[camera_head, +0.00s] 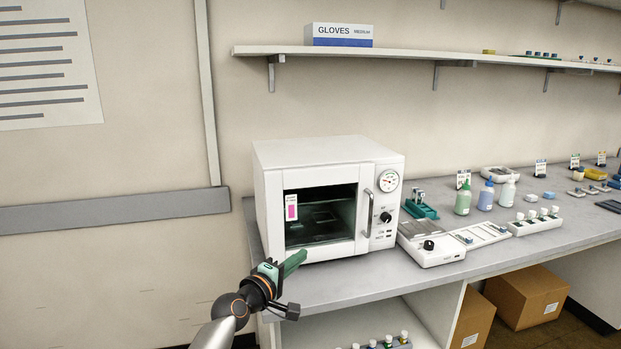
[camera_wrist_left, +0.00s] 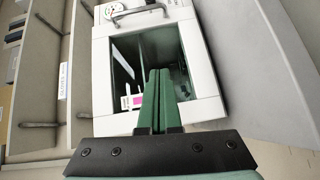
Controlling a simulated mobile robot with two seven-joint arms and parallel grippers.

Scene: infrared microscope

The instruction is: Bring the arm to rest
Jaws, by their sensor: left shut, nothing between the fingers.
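My left arm comes in from the bottom of the head view. Its gripper (camera_head: 294,262) is in front of the lower left of a white oven-like box (camera_head: 330,150), over the bench's front edge. The green fingers are shut together with nothing between them; they also show in the left wrist view (camera_wrist_left: 158,88), pointing toward the box's dark window (camera_wrist_left: 150,55). A pink-and-white label (camera_head: 292,211) shows at the left of the window. Whether the fingers touch the box is not clear. My right gripper is not in view.
The grey bench (camera_head: 340,287) holds a white instrument (camera_head: 432,250), a green bottle (camera_head: 463,200), a blue bottle (camera_head: 486,196) and a white vial rack (camera_head: 535,225) to the right. A wall shelf (camera_head: 420,54) carries a glove box (camera_head: 339,36). Cardboard boxes (camera_head: 527,297) stand below.

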